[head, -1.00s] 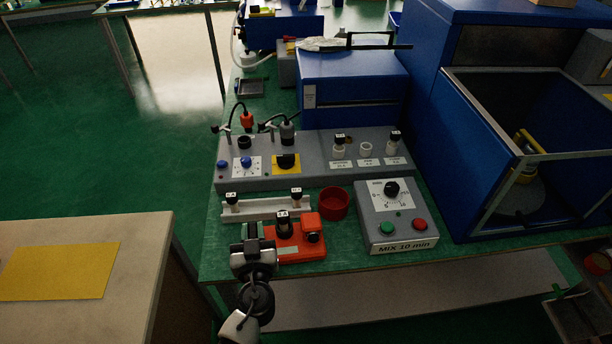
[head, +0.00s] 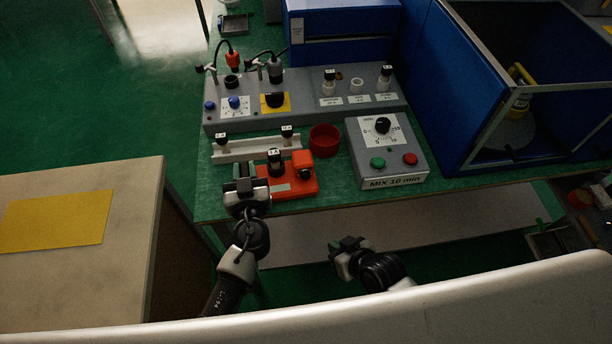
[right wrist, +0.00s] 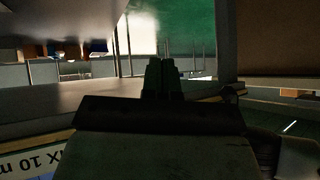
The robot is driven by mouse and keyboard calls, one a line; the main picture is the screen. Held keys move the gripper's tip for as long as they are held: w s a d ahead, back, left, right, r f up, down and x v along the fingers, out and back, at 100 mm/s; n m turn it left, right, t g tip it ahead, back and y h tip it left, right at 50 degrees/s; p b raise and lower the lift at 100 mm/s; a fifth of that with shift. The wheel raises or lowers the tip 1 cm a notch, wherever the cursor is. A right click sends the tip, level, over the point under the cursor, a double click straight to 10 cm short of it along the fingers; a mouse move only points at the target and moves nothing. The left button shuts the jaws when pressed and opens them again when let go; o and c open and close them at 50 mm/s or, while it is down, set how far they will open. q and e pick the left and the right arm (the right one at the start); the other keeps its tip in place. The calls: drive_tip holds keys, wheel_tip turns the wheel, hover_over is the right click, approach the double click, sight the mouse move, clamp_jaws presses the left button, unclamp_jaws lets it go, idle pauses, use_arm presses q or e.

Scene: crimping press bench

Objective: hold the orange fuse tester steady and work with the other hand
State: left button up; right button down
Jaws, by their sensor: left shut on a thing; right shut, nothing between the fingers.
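The orange fuse tester (head: 295,188) stands near the front edge of the green bench in the head view. A black fuse with a white-marked cap (head: 275,163) stands upright on its left part, and a dark round part sits on its raised right block. My left gripper (head: 246,174) is shut on the tester's left end; the fingers hide the grip itself. My right gripper (head: 347,245) is shut and empty, in front of and below the bench edge. Its closed fingers also show in the right wrist view (right wrist: 162,68).
A white rack (head: 255,149) with two black-capped fuses lies behind the tester. A red bowl (head: 324,141) and a grey MIX 10 min box (head: 385,155) stand to the right. A grey control panel (head: 300,115) runs behind. A blue open-fronted cabinet (head: 462,92) bounds the right.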

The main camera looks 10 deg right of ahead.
sight(306, 176)
drive_tip(key=a+r+n+t+y, duration=0.1)
drive_tip(key=a+r, duration=0.3)
drive_tip(key=r, duration=0.8)
drive_tip(key=shift+a+r+y, duration=0.2)
drive_tip(key=shift+y, duration=0.7)
drive_tip(key=shift+w+a, duration=0.15)
drive_tip(key=shift+w, duration=2.05)
drive_tip(key=shift+w+a, duration=0.1)
drive_tip(key=shift+w, duration=2.1)
drive_tip(key=shift+w, duration=0.1)
drive_tip(key=shift+w, duration=0.35)
drive_tip(key=shift+w+a+r, duration=0.1)
drive_tip(key=shift+w, duration=0.55)
drive_tip(key=shift+s, duration=0.15)
drive_tip(key=shift+s, duration=0.85)
